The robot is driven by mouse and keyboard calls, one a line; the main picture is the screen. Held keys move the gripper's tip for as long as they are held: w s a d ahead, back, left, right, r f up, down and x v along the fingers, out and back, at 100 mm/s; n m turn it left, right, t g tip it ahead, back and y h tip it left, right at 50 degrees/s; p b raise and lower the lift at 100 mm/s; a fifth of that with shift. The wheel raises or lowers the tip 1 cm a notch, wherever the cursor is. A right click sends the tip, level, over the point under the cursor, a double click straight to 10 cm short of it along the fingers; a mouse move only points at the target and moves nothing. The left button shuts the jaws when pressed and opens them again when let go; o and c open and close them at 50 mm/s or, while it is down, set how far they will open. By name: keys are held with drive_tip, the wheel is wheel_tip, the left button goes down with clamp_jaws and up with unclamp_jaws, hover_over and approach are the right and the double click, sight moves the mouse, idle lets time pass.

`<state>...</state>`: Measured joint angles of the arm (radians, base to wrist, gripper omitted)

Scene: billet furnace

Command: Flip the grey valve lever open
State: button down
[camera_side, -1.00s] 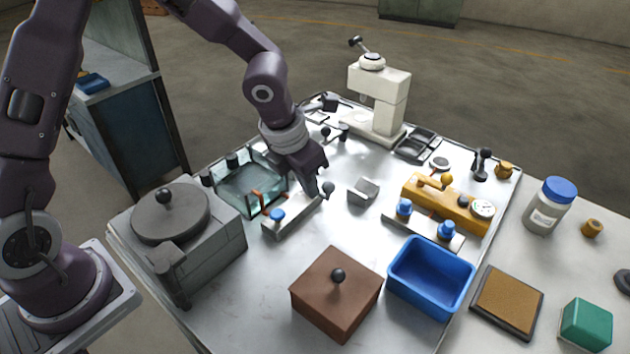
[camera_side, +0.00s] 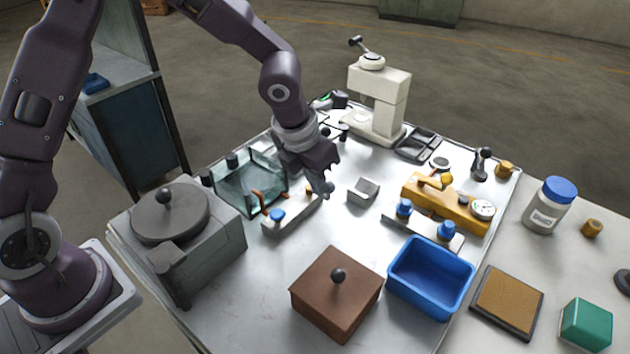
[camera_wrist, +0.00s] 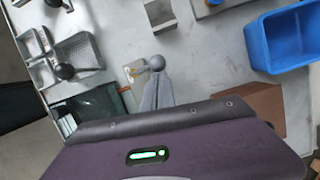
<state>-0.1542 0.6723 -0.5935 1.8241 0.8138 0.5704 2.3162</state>
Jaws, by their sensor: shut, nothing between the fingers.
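The grey valve lever shows as a round grey knob (camera_side: 329,189) at the far right end of a low grey base (camera_side: 290,222). A blue knob (camera_side: 277,215) stands on the same base. In the wrist view, the lever's knob (camera_wrist: 157,62) sits beside a small pale and yellow mount (camera_wrist: 135,70). My gripper (camera_side: 324,190) points down with its fingers shut and empty. Its fingertips are right at the lever knob and partly cover it; I cannot tell whether they touch. In the wrist view, the grey fingers (camera_wrist: 157,95) point at the knob.
A glass-sided tank (camera_side: 250,185) with an orange handle stands left of the valve. A brown box (camera_side: 335,300), a blue bin (camera_side: 410,295) and a small grey bracket (camera_side: 364,191) lie in front and right. A grey furnace (camera_side: 200,250) is at front left.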

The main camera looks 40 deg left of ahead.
drive_tip(key=w+n, duration=0.1)
drive_tip(key=n, duration=0.1)
drive_tip(key=w+d+n+y, duration=0.1)
drive_tip(key=n, duration=0.1)
drive_tip(key=w+n, duration=0.1)
drive_tip(key=n, duration=0.1)
drive_tip(key=w+n+y, duration=0.1)
drive_tip(key=n, duration=0.1)
drive_tip(key=shift+n+g, duration=0.3)
drive_tip(key=shift+n, duration=0.1)
drive_tip(key=shift+w+a+n+g+y, duration=0.35)
drive_tip(key=shift+w+n, duration=0.2)
drive_tip(key=shift+n, duration=0.9)
drive_tip(key=shift+w+a+n+g+y, duration=0.25)
drive_tip(key=shift+w+a+n+g, duration=0.3)
drive_tip(key=shift+n, duration=0.85)
drive_tip(key=shift+w+a+n+g+y, duration=0.25)
drive_tip(key=shift+w+n, duration=0.35)
drive_tip(key=shift+n, duration=0.85)
drive_tip(key=shift+a, duration=0.1)
